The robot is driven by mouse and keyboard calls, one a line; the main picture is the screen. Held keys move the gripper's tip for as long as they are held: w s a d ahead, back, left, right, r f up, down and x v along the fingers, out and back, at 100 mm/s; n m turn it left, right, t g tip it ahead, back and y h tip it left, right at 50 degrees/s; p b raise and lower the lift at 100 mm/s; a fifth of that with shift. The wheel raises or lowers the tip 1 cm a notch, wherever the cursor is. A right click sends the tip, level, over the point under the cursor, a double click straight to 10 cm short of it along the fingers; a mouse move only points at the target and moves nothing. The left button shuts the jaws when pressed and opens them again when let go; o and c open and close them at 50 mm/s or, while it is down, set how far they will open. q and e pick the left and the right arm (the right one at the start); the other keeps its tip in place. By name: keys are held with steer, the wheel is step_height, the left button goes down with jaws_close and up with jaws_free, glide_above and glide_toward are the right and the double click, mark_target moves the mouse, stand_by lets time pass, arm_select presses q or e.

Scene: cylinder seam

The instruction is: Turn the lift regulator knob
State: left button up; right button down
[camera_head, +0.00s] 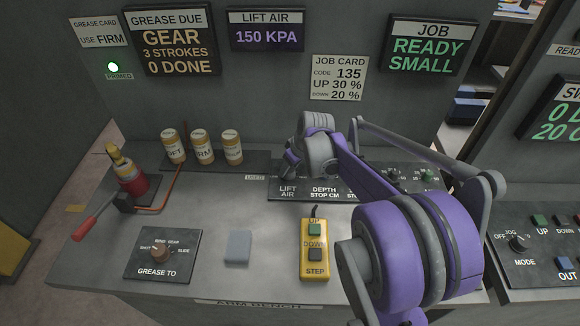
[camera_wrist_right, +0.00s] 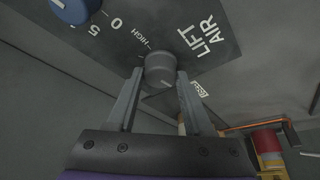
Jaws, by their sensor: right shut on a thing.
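The lift regulator knob is a grey round knob (camera_wrist_right: 160,68) beside the LIFT AIR lettering, with a HIGH mark near it in the right wrist view. My right gripper (camera_wrist_right: 159,75) is shut on it, one finger on each side. In the head view my right gripper (camera_head: 291,170) reaches down to the left end of the black control panel (camera_head: 325,188) and hides the knob. The LIFT AIR display (camera_head: 266,31) reads 150 KPA. My left gripper is not in view.
A blue knob (camera_wrist_right: 70,8) sits near the regulator knob. Several cartridges (camera_head: 202,146) stand in a rack to the left. A yellow pendant (camera_head: 314,250), a grey-blue block (camera_head: 237,247) and a GREASE TO selector (camera_head: 160,253) lie in front. A red-handled grease pump (camera_head: 130,180) stands left.

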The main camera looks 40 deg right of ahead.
steer(key=shift+m, duration=0.3)
steer(key=m+h, duration=0.1)
steer(key=m, duration=0.2)
steer(key=shift+a+h+b, duration=0.15)
steer(key=shift+h+b, duration=0.15)
steer(key=shift+b, duration=0.1)
steer(key=shift+m+g+h, duration=0.4)
steer(key=shift+m+h, duration=0.3)
steer(key=shift+m, duration=1.3)
steer(key=shift+c, duration=1.5)
jaws_free()
